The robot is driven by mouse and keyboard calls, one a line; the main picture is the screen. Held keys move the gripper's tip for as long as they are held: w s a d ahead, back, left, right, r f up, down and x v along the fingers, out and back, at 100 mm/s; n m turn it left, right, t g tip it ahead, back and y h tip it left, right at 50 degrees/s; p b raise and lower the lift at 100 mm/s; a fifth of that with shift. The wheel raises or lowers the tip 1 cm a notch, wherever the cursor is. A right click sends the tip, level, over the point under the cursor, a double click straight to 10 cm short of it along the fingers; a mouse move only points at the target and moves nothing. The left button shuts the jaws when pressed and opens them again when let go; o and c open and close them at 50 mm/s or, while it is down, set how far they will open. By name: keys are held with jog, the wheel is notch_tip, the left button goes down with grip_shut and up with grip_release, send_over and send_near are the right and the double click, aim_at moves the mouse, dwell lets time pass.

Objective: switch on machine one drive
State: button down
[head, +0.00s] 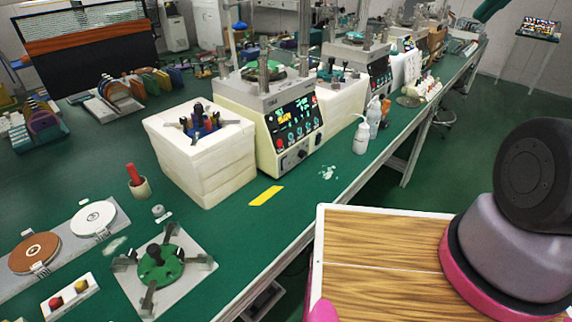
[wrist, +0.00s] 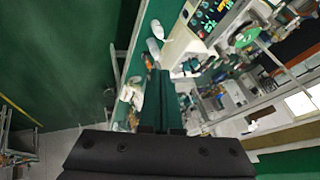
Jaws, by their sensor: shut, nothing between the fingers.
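The nearest lapping machine (head: 268,105), a cream box with a grey top plate, stands on the green bench in the head view. Its black control panel (head: 292,122) faces the front right, with lit green and yellow readouts, a red mark and a row of knobs. Small dark controls (head: 290,161) sit on the cream strip below the panel; which one is the drive switch is too small to tell. A lit panel also shows at the top of the wrist view (wrist: 208,14). My gripper (wrist: 161,78) is shut and empty in the wrist view, apart from the machine.
A second similar machine (head: 358,62) stands farther along the bench. White bottles (head: 362,137) stand right of the first machine, and a stacked white block (head: 203,160) stands to its left. A yellow strip (head: 266,196) lies in front. The green floor right of the bench is mostly clear.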

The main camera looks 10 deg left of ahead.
jog(key=w+a+f+m+g+y, duration=0.3)
jog(key=w+a+f+m+g, duration=0.25)
jog(key=w+f, duration=0.35)
jog(key=w+a+f+m+g+y, duration=0.2)
jog(key=w+a+f+m+g, duration=0.2)
jog(key=w+f+m, duration=0.55)
jog(key=a+f+m+y, duration=0.3)
jog(key=f+m, duration=0.2)
jog(key=f, duration=0.5)
jog(key=a+f+m+g+y, duration=0.1)
jog(key=a+f+m+y, duration=0.2)
jog(key=f, duration=0.8)
jog(key=a+f+m+y, duration=0.3)
jog(key=f+m, duration=0.4)
jog(key=f, duration=0.3)
jog(key=shift+s+a+f+m+y, duration=0.1)
jog(key=shift+s+f+m+y, duration=0.2)
jog(key=shift+f, duration=0.05)
